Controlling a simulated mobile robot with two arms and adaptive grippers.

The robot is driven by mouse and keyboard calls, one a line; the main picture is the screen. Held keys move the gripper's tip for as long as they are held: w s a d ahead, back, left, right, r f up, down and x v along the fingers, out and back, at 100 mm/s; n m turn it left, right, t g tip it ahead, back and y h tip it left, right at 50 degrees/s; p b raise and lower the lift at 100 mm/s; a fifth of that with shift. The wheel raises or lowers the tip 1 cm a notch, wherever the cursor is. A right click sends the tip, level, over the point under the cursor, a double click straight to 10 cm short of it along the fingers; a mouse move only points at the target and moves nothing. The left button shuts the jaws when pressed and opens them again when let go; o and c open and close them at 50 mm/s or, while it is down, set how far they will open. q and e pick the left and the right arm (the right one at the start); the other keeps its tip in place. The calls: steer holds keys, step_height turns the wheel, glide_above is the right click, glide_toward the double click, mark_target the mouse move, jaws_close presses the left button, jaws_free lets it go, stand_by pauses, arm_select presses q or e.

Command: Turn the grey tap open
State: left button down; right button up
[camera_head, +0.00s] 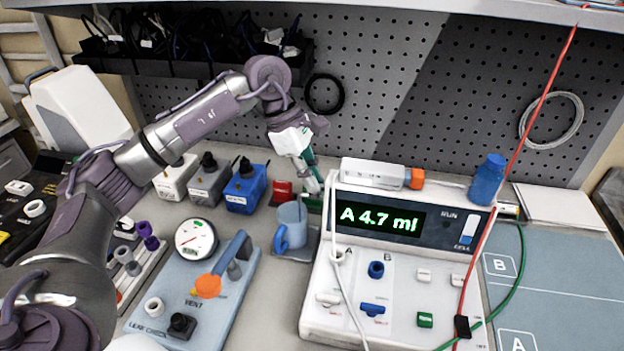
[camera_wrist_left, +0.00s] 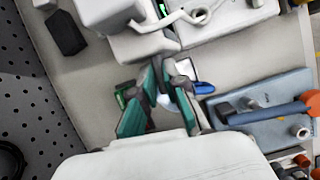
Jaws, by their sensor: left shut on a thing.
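My left gripper (camera_head: 317,187) reaches down between a mug (camera_head: 293,216) and the left side of the infusion pump (camera_head: 345,195). In the left wrist view its green-and-grey fingers (camera_wrist_left: 167,66) close together beside the pump housing. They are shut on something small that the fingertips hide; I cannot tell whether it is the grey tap. The mug's blue handle (camera_wrist_left: 203,88) shows just right of the fingers. I cannot pick out the grey tap for certain in either view. My right gripper is not in view.
The pump display reads "A 4.7 ml". A blue-grey leak-check panel (camera_head: 230,305) with a gauge (camera_head: 196,238) and orange knob (camera_head: 207,286) stands left of the mug. White, grey and blue (camera_head: 246,186) boxes stand behind. A red line and green tube cross at right.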

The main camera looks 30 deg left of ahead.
arm_select(q)
steer(key=shift+n+t, duration=0.3)
steer(key=shift+n, duration=0.4)
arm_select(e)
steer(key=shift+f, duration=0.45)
arm_select(q)
steer(key=c, duration=1.5)
jaws_free()
steer(key=shift+r, duration=0.1)
steer(key=v, duration=1.2)
